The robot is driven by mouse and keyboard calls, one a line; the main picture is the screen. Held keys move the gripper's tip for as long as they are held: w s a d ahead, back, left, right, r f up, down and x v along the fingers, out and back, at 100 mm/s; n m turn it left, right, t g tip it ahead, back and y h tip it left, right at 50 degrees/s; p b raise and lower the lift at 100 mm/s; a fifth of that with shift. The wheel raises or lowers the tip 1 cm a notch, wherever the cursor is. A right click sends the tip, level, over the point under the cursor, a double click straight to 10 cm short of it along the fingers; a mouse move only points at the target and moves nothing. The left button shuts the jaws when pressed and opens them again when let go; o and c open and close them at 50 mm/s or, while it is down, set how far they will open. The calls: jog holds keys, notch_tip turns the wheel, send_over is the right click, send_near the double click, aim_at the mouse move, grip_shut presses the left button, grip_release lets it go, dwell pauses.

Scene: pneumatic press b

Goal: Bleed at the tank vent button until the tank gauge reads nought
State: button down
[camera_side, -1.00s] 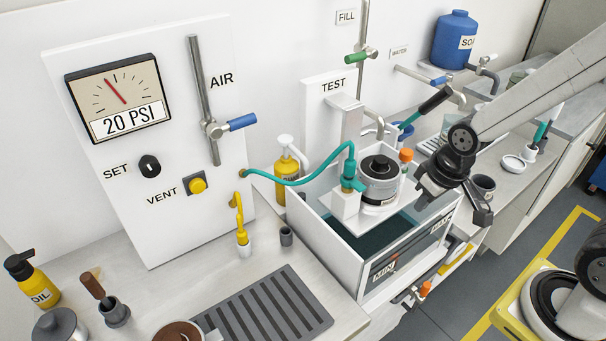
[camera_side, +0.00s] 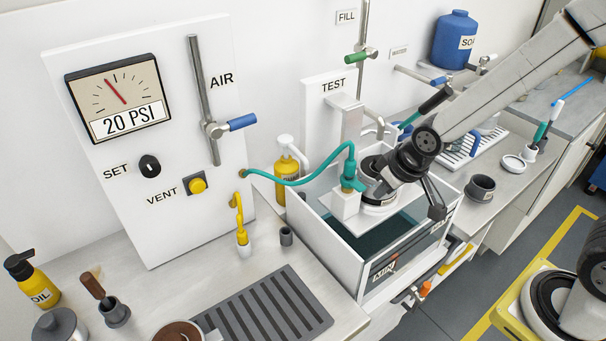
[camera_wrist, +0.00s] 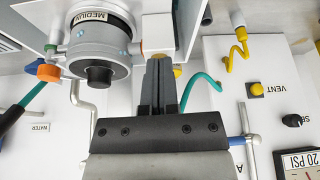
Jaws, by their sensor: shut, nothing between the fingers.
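The yellow vent button (camera_side: 198,185) sits in a dark square mount on the white panel, beside the VENT label. It also shows at the right of the wrist view (camera_wrist: 257,89). The tank gauge (camera_side: 117,97) above it reads 20 PSI, its red needle tilted left of upright. A corner of the gauge shows in the wrist view (camera_wrist: 300,162). My gripper (camera_side: 437,211) is over the right part of the white test tank, well right of the button and not touching it. Its fingers are together and empty in the wrist view (camera_wrist: 158,68).
A teal hose (camera_side: 300,182) runs from the panel to the tank fitting. A blue-handled air valve (camera_side: 242,122) and a coiled yellow hose (camera_side: 239,215) are near the button.

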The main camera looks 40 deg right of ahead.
aim_at(195, 192)
jog(key=w+a+f+n+t+y, duration=0.1)
jog(key=w+a, duration=0.3)
jog(key=a, duration=0.5)
jog(key=w+a+f+n+t+y, duration=0.1)
jog(key=w+a+t+y, duration=0.1)
jog(key=w+a, duration=0.3)
jog(key=w+a+f+n+t+y, duration=0.2)
jog(key=w+a+y, duration=0.2)
jog(key=a, duration=0.9)
jog(key=shift+w+a, duration=0.4)
jog(key=shift+w, duration=0.15)
jog(key=w, duration=0.8)
jog(key=shift+w, duration=0.3)
jog(key=shift+w+r, duration=0.1)
jog(key=shift+w, duration=0.8)
dwell(2.8)
